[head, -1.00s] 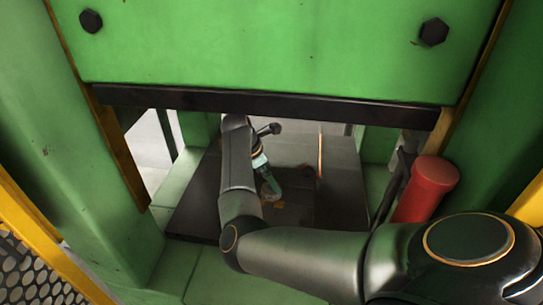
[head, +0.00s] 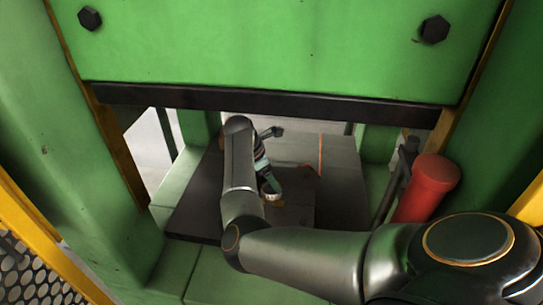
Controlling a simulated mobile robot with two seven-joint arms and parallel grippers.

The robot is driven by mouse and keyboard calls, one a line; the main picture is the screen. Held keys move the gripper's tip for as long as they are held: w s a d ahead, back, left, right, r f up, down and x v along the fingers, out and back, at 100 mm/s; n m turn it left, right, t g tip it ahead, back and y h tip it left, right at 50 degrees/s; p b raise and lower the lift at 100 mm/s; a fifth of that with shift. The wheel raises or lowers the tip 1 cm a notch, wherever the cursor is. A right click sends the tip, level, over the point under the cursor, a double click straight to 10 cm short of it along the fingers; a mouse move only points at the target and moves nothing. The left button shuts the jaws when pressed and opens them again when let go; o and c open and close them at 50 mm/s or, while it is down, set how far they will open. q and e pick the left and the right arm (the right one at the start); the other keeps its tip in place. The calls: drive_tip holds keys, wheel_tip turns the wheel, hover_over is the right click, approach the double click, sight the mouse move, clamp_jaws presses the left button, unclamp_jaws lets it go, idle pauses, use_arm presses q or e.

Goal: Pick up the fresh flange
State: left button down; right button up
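My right arm comes in from the right and bends down under the green press head, over the dark press bed (head: 345,205). My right gripper (head: 272,193) is at the far end of this arm, low over the bed. It is small, dark and partly behind my own forearm, so its fingers cannot be made out. I cannot clearly make out a flange; if one is at the gripper, it is hidden or too small to tell. My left gripper is not in view.
The green press head (head: 265,45) with its black lower edge (head: 270,100) hangs above my arm. Green columns stand on both sides. A red cylinder (head: 428,185) stands right of the bed, close to my arm. A yellow-framed mesh guard (head: 20,265) is at the lower left.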

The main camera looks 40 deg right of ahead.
clamp_jaws()
drive_tip(key=shift+r, duration=0.15)
